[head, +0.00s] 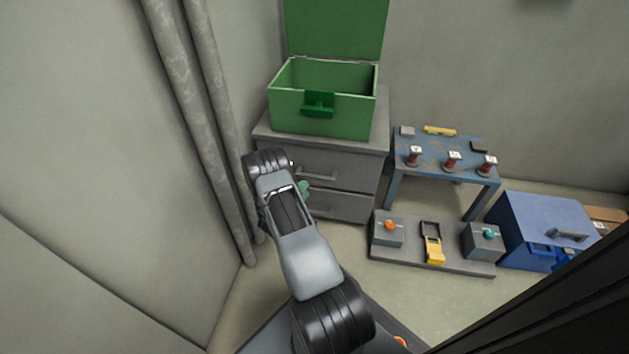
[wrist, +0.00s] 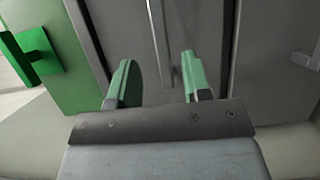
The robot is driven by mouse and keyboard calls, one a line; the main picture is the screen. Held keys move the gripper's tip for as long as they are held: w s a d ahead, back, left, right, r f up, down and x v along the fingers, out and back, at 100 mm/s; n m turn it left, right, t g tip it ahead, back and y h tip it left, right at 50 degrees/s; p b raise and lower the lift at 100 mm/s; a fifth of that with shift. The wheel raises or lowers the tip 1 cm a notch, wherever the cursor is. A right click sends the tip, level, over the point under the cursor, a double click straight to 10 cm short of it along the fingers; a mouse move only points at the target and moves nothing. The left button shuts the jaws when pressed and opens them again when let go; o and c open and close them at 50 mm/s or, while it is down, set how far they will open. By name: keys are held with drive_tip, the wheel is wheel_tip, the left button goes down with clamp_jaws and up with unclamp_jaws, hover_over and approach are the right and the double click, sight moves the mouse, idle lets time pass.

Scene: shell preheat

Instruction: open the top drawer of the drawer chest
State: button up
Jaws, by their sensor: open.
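The grey drawer chest (head: 352,207) stands against the back wall with two drawers, both looking shut. Its top drawer (head: 350,168) has a pale bar handle (head: 322,177), which also shows in the wrist view (wrist: 158,30). My gripper (wrist: 158,65) has two green fingers, open and empty, pointing at the top drawer's front. In the wrist view the handle runs up the picture between the two fingers, with its near end just beyond them; no contact shows. In the head view my arm hides the left part of the chest, and only a green finger (head: 305,187) shows.
An open green box (head: 322,110) sits on the chest. The lower drawer's handle (head: 322,206) is below. Grey pipes (head: 205,120) run down the wall at left. A blue table (head: 447,160), a low board with switches (head: 435,258) and a blue box (head: 545,220) stand to the right.

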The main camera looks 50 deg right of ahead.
sight(314, 179)
drive_tip(key=d, duration=0.2)
drive_tip(key=w+d+b, duration=0.1)
drive_tip(key=d, duration=0.2)
drive_tip(key=d+b, duration=0.1)
drive_tip(key=d, duration=0.2)
drive_tip(key=shift+w+d, duration=0.1)
drive_tip(key=shift+w, duration=0.1)
drive_tip(key=shift+c, duration=0.3)
clamp_jaws()
